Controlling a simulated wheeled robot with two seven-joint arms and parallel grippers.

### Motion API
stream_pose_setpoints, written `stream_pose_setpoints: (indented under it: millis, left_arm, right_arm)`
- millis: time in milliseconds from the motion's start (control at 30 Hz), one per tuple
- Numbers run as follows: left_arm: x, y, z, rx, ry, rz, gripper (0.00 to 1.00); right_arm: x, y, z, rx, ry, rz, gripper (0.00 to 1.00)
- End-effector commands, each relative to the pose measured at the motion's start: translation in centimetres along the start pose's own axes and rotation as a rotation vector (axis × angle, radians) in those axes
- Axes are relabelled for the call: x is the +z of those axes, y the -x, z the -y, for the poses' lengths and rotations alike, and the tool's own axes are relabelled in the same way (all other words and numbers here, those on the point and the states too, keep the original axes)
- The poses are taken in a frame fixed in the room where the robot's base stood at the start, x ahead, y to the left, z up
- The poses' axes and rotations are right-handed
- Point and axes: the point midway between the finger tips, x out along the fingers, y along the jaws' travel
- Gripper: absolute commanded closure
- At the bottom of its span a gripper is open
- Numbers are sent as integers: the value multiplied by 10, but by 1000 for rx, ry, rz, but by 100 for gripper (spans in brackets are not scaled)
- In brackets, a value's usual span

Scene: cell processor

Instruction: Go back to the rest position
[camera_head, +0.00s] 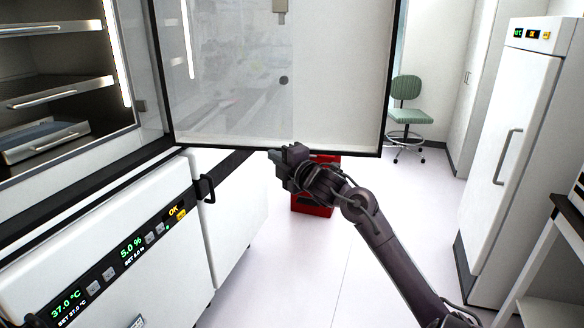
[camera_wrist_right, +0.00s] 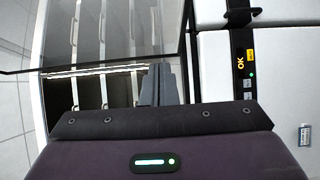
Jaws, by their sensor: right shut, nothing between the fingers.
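My right gripper (camera_head: 277,156) is in the middle of the head view, in front of the lower edge of the open glass door (camera_head: 235,75). Its fingers are together and hold nothing. In the right wrist view the closed fingers (camera_wrist_right: 159,84) point toward the open cell processor, with its shelves (camera_wrist_right: 103,30) behind them. I cannot tell whether the gripper touches the door. The cell processor's shelves (camera_head: 60,92) also show at the left of the head view. My left gripper is not in view.
The lower cabinet with a lit display panel (camera_head: 120,262) and a black handle (camera_head: 205,188) stands at left. A red box (camera_head: 312,210) is on the floor behind my arm. A green chair (camera_head: 406,112) and a white fridge (camera_head: 505,150) stand at right. The floor between is clear.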

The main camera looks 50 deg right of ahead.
Motion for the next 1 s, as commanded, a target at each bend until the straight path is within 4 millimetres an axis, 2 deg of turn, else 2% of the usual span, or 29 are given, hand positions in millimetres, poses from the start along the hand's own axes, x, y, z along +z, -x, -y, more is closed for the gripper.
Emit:
stream_pose_setpoints:
  millis: [133, 300, 600, 700, 767, 867, 967, 1000]
  left_arm:
    - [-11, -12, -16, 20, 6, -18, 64]
    - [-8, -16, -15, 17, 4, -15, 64]
    - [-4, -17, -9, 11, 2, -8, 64]
    - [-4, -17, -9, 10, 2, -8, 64]
    - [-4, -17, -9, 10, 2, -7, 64]
    - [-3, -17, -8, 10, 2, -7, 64]
    - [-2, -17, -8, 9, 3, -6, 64]
    - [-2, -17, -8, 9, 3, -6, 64]
  right_arm:
    - [10, 23, 3, 0, 3, -1, 100]
    - [17, 38, 2, 0, 1, -1, 100]
    - [19, 42, 0, 1, -1, -1, 100]
    - [21, 40, 8, -11, -17, 2, 100]
    - [25, 37, 25, -35, -50, 9, 100]
    - [32, 29, 75, -103, -150, 32, 100]
    - [38, 24, 148, -198, -283, 70, 100]
    - [38, 25, 179, -237, -338, 89, 100]
